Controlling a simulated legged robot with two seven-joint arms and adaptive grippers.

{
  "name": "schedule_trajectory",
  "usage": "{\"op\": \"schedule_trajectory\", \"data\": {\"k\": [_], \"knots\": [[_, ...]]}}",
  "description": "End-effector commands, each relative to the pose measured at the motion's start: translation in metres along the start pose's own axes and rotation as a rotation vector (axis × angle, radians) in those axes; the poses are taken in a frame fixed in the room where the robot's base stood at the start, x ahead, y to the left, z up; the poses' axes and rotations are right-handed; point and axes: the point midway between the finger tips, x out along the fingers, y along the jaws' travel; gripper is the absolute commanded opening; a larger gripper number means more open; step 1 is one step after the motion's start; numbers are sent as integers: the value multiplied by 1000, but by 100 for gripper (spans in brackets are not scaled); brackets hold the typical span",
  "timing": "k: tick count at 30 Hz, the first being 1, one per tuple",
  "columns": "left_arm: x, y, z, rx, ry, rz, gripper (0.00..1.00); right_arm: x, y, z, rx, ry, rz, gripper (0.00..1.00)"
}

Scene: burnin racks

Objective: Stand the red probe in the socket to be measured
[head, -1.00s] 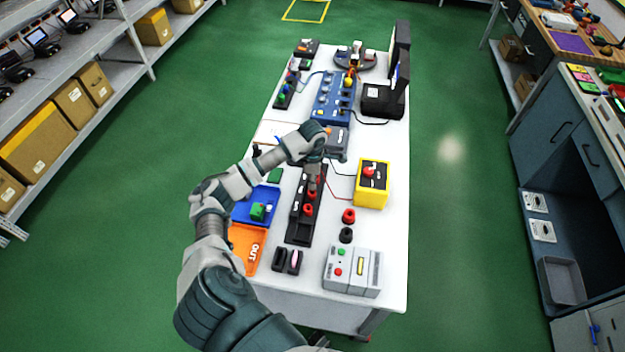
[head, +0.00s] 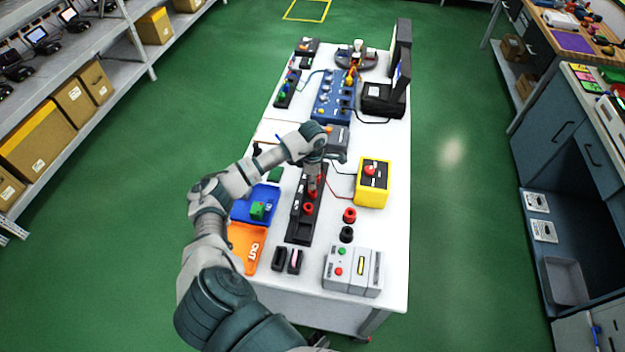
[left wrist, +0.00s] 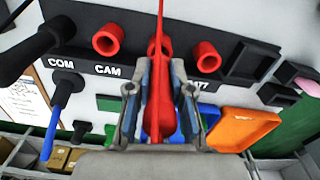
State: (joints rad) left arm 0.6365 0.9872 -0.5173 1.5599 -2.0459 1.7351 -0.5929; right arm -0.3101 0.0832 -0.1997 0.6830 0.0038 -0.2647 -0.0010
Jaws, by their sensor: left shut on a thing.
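My left gripper (head: 316,181) is over the black socket strip (head: 299,233) on the white table. In the left wrist view the gripper (left wrist: 158,85) is shut on the red probe (left wrist: 160,118), which has a thin red line running up from it. A red socket ring shows partly behind the probe; whether the probe is in it or in front of it I cannot tell. Other red sockets on the strip are a left one (left wrist: 107,39) and a right one (left wrist: 207,56). The strip bears labels COM and CAM. My right gripper is not in view.
A yellow box (head: 372,195) with a red button stands right of the strip. A red post (head: 349,215) and a black post (head: 346,234) stand near it. The blue tray (head: 240,209) and orange tray (head: 236,235) lie left. A grey button box (head: 351,272) is in front.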

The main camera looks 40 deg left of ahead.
Motion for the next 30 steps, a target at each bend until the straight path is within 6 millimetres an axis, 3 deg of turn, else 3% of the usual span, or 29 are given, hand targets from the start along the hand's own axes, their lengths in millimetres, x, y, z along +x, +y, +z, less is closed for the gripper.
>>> {"op": "schedule_trajectory", "data": {"k": [30], "knots": [[21,0,0,-1,1,0,0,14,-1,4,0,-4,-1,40]]}}
